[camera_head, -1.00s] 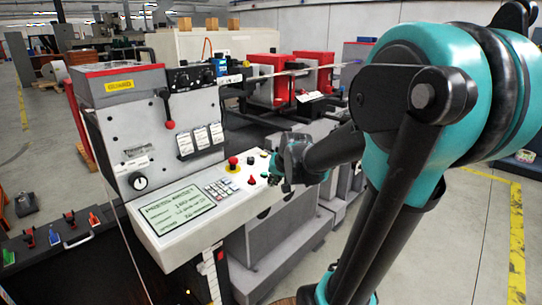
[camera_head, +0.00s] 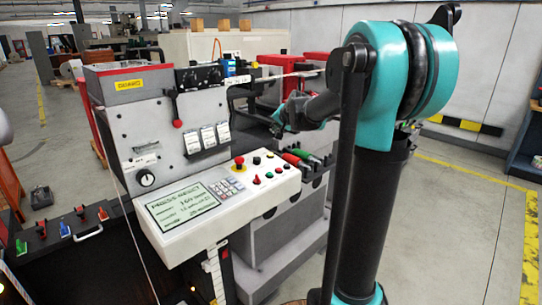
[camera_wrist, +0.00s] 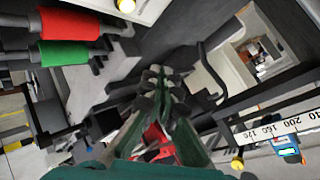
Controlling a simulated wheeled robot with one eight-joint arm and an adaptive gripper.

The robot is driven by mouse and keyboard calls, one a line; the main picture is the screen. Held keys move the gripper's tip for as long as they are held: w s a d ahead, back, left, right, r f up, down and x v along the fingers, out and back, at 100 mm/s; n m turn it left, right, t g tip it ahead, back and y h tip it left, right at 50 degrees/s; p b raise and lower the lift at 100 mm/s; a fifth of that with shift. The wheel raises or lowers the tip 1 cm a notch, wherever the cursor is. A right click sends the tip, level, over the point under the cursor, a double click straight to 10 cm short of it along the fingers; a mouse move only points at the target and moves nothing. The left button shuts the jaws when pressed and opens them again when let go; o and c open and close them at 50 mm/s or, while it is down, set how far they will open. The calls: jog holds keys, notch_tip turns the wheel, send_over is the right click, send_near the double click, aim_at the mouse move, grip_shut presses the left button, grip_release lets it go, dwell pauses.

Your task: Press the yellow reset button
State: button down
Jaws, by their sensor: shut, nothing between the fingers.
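The white slanted control panel (camera_head: 215,215) shows in the head view with a display, a keypad and several buttons. In the wrist view a yellow button (camera_wrist: 126,5) shows on a white panel edge at the top, cut by the frame. My gripper (camera_head: 281,122) is above and behind the panel's right end, apart from the buttons. Its fingers (camera_wrist: 155,82) are together and empty in the wrist view.
Red and green handles (camera_wrist: 75,38) lie beside the panel. A scale bar (camera_wrist: 262,122) and a yellow knob (camera_wrist: 237,164) are at the lower right. Floor at right is open.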

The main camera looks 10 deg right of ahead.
aim_at(272, 155)
jog(key=shift+f, duration=0.1)
jog(key=shift+w+a+f, duration=0.15)
jog(key=shift+w+f, duration=0.05)
jog(key=shift+f, duration=1.25)
jog(key=shift+w+a+f, duration=0.15)
jog(key=shift+f, duration=1.25)
jog(key=shift+w+a+f, duration=0.15)
jog(key=shift+w+f, duration=0.05)
jog(key=shift+f, duration=1.25)
jog(key=shift+f, duration=0.1)
jog(key=shift+f, duration=0.3)
jog(key=shift+w+f, duration=0.1)
jog(key=shift+f, duration=0.35)
jog(key=shift+r, duration=0.9)
